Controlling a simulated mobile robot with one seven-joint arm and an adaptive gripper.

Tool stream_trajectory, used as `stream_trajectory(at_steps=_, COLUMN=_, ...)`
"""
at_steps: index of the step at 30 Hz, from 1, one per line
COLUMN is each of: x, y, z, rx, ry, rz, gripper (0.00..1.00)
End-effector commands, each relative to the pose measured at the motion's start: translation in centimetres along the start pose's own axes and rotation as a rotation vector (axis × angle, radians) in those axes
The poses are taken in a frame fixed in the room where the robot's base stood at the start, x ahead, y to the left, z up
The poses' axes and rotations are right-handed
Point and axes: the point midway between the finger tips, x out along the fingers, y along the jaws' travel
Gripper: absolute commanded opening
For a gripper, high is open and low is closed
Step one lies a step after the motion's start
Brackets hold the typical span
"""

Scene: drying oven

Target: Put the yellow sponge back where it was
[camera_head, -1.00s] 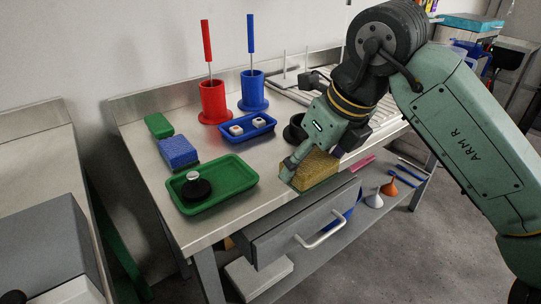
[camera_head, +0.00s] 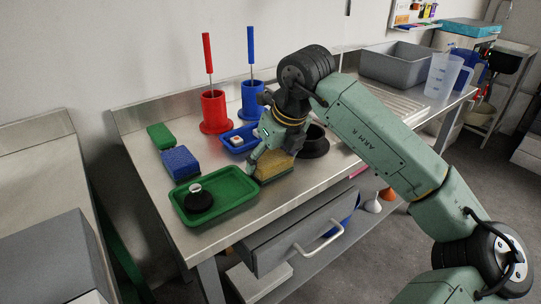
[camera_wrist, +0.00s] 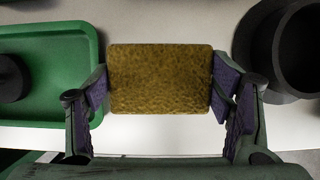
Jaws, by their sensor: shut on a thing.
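The yellow sponge (camera_head: 273,166) is over the steel table, just right of the green tray (camera_head: 238,204). My gripper (camera_head: 265,162) is shut on it, with a finger pad at each side. In the wrist view the sponge (camera_wrist: 160,80) sits squarely between the two fingers, with the green tray (camera_wrist: 60,112) on the left and a black round holder (camera_wrist: 290,50) on the right. I cannot tell whether the sponge touches the table. A blue sponge (camera_head: 180,162) and a green sponge (camera_head: 160,136) lie at the left of the table.
A black-based stopper (camera_head: 197,200) stands in the green tray. Red (camera_head: 214,112) and blue (camera_head: 252,98) brush holders stand behind, with a blue tray (camera_head: 233,145) in front. The black holder (camera_head: 314,143) is close right. A drawer (camera_head: 290,235) stands open below the front edge.

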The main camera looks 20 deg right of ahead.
Motion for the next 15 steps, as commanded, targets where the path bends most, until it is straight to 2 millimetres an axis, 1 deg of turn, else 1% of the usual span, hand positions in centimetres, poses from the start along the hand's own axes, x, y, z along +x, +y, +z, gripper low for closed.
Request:
stream_trajectory(at_steps=6, x=0.03, y=0.0, z=-0.01, rx=0.0, ry=-0.001, rz=-0.001, gripper=0.44)
stream_trajectory(at_steps=11, x=0.5, y=0.0, z=-0.22, rx=0.0, ry=0.0, rz=-0.001, gripper=0.44)
stream_trajectory(at_steps=12, x=0.3, y=0.0, z=-0.14, rx=0.0, ry=-0.001, rz=-0.001, gripper=0.77)
stream_trajectory(at_steps=15, x=0.29, y=0.0, z=-0.13, rx=0.0, ry=0.0, rz=-0.001, gripper=0.83)
